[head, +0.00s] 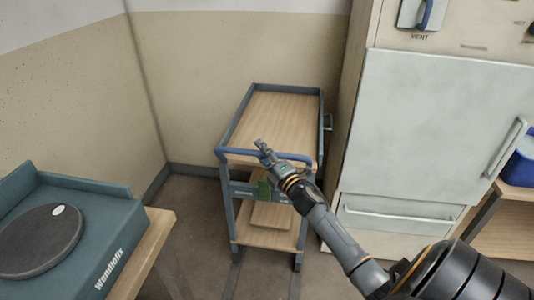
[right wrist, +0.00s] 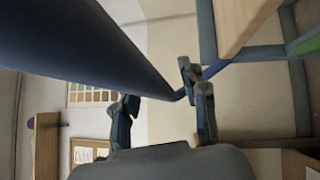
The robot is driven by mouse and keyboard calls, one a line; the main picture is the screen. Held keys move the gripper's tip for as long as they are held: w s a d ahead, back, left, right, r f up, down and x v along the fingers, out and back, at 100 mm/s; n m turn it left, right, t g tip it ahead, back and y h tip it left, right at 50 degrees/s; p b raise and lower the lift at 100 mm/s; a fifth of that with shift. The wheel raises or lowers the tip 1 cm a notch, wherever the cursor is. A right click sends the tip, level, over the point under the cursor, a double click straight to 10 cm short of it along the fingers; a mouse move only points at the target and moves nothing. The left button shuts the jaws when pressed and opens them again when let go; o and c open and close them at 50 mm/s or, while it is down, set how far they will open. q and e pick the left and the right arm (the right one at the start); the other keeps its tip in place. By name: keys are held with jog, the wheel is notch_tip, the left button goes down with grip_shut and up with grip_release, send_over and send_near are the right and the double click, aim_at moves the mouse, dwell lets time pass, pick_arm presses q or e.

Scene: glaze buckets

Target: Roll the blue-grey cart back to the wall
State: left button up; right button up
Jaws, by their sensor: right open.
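The blue-grey cart (head: 229,195) stands in the middle of the head view, between the beige wall and a pale cabinet. It has wooden shelves and a blue push handle (head: 238,153) across its near end. Any gap between its far end and the wall (head: 215,60) is hidden. My right gripper (head: 262,147) is open at the handle, near its middle. In the right wrist view the blue bar (right wrist: 85,45) runs diagonally close above the open fingers (right wrist: 160,105). I cannot tell whether they touch it. My left gripper is out of view.
The pale cabinet (head: 430,130) with a lower drawer (head: 400,212) stands close on the cart's right. A pottery wheel (head: 40,240) on a wooden table (head: 150,240) is at the front left. Open floor (head: 190,215) lies left of the cart.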

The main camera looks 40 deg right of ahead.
jog(key=s+f, duration=0.1)
jog(key=s, duration=1)
jog(key=shift+s+a+f, duration=0.35)
